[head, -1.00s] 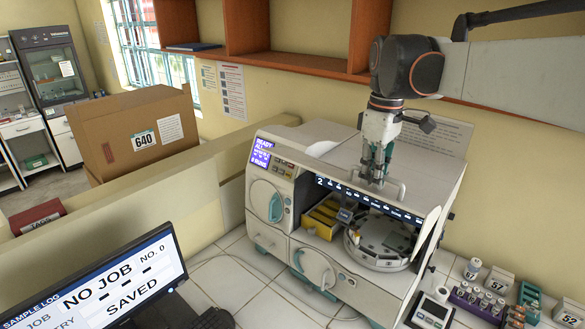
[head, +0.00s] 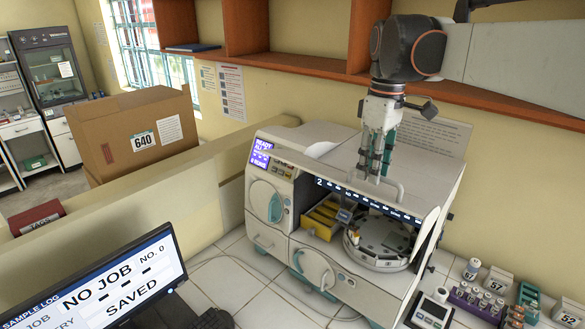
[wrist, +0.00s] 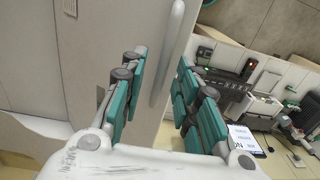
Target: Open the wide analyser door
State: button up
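The white analyser (head: 290,150) stands on the tiled bench in the head view. Its wide front bay is uncovered, with a yellow rack (head: 322,217) and a round carousel (head: 380,250) showing inside. The wide door (head: 420,165) appears raised over the top of the bay. Its pale bar handle (head: 397,190) stands near the front edge. My gripper (head: 372,172) is just above and beside this handle, fingers pointing down. In the wrist view, the green-padded fingers (wrist: 155,100) are apart, with a pale bar handle (wrist: 167,55) beyond the gap. I see no grip on it.
A red-brown shelf (head: 290,52) runs along the wall behind my arm. A low partition (head: 130,215) and a monitor (head: 95,285) stand left. Vial racks (head: 480,300) and a small device (head: 430,310) lie right of the analyser.

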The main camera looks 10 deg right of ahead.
notch_tip(320, 180, up, 9)
jog(key=shift+r, duration=0.2)
dwell(0.5)
